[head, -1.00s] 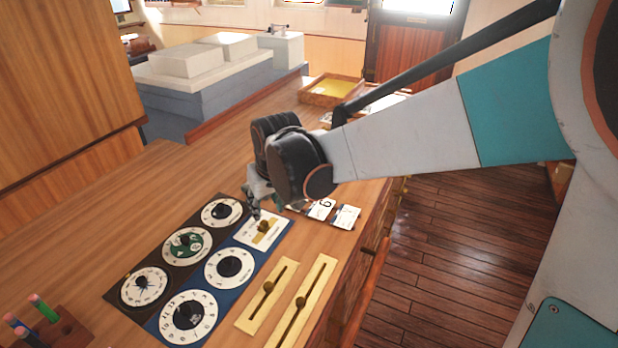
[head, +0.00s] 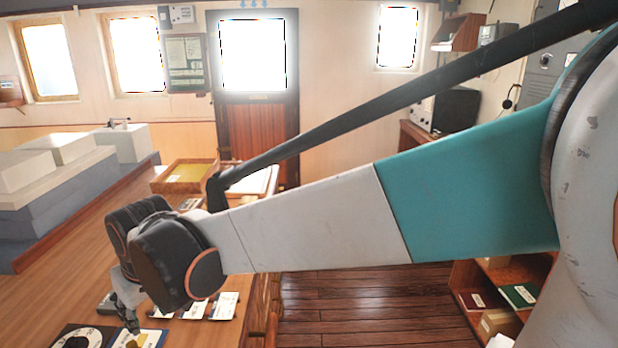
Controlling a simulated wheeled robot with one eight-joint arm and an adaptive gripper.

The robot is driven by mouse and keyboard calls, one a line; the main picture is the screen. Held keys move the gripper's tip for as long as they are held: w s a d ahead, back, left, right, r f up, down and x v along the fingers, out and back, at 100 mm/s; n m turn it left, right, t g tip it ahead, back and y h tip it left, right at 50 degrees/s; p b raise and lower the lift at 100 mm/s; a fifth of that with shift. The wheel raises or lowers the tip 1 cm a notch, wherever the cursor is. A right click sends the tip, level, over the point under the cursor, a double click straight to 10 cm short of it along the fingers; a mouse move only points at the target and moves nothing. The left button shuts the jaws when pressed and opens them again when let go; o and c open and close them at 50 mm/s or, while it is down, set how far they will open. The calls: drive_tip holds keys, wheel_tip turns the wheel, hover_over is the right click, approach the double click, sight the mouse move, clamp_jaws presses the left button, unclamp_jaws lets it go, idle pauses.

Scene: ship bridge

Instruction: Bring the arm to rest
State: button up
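My arm reaches in from the right of the head view and ends low at the left, over the wooden console top (head: 40,275). My gripper (head: 130,318) hangs down from the dark wrist joint, just above the back end of the dial panels. It is small and partly hidden by the wrist, so I cannot tell whether its fingers are open or shut. I see nothing held in it. A white-faced dial (head: 78,338) is cut off by the bottom edge, beside the gripper.
White cards (head: 222,306) lie right of the gripper. A wooden tray with a yellow bottom (head: 185,177) stands farther back. A grey and white block structure (head: 60,165) is at the left. Open plank floor (head: 330,300) and a low bookshelf (head: 465,275) lie to the right.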

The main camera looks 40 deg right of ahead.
drive_tip(key=s+d+m+t, duration=0.1)
drive_tip(key=s+d, duration=0.4)
drive_tip(key=s, duration=0.3)
drive_tip(key=s+d+m+t+h, duration=0.1)
drive_tip(key=s+d, duration=0.4)
drive_tip(key=s, duration=0.3)
drive_tip(key=shift+s+d+r, duration=0.15)
drive_tip(key=shift+s+d, duration=0.15)
drive_tip(key=shift+s, duration=0.05)
idle(2.1)
